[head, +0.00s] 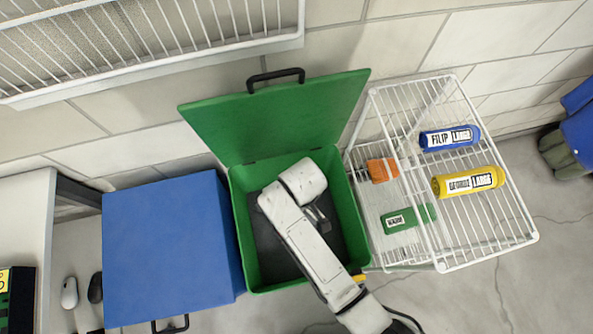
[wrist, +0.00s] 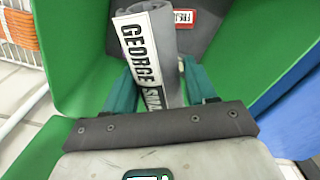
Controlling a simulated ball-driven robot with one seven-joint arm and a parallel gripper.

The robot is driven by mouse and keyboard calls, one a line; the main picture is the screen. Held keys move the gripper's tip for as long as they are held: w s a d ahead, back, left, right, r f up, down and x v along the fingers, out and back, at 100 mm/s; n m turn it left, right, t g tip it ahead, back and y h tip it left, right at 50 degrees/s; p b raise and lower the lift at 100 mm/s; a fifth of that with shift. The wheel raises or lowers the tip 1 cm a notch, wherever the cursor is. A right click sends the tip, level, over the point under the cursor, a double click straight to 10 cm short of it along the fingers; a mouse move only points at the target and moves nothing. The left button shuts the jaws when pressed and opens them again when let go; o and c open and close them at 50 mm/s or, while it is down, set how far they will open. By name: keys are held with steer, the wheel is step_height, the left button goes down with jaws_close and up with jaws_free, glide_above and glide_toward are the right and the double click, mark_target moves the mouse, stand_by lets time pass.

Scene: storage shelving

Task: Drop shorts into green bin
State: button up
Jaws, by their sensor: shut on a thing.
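The green bin (head: 358,240) stands open in the head view, its lid (head: 285,112) tilted back toward the wall. My arm reaches down over the bin. My gripper (wrist: 160,68) is shut on a grey rolled garment in the wrist view, probably the shorts (wrist: 166,48), labelled "GEORGE SMA..." with the rest cut off by the jaw. The roll is between the teal fingers, inside the green walls of the bin (wrist: 75,50). In the head view my arm hides the roll. A dark item with a red-and-white label (wrist: 182,18) shows beyond the roll.
A blue bin (head: 170,245) with its lid shut stands just left. A white wire rack (head: 490,255) at right holds blue (head: 450,138), yellow (head: 468,182), orange (head: 382,169) and green (head: 408,218) rolls. A wire shelf (head: 150,75) hangs upper left.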

steer(key=shift+f, duration=0.2)
steer(key=o, duration=1.2)
step_height(320, 180, up, 11)
steer(key=shift+f+p, duration=0.1)
steer(key=shift+p, duration=0.5)
